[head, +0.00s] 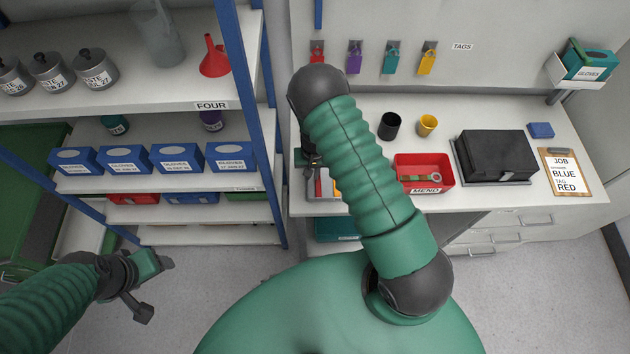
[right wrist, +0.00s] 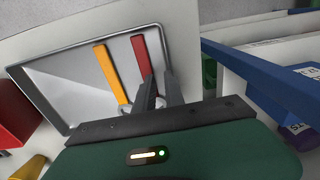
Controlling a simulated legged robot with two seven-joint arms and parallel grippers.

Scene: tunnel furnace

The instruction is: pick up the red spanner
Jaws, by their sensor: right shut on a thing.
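The red spanner (right wrist: 142,58) lies in a pale grey tray (right wrist: 52,90) in the right wrist view, beside a yellow spanner (right wrist: 108,72). My right gripper (right wrist: 158,90) is over the tray with its fingers shut on the near part of the red spanner, which they partly hide. In the head view my right gripper (head: 309,158) is mostly covered by my own arm, and only a little of the tray (head: 322,193) shows. My left gripper (head: 160,266) hangs at the lower left, away from the bench; its finger opening is unclear.
A red bin (head: 447,172) with a spanner-like tool stands right of my arm. A black case (head: 495,157), a black cup (head: 389,125), a yellow cup (head: 427,125) and a clipboard (head: 565,172) are on the bench. A shelf's blue post (head: 250,110) rises close on the left.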

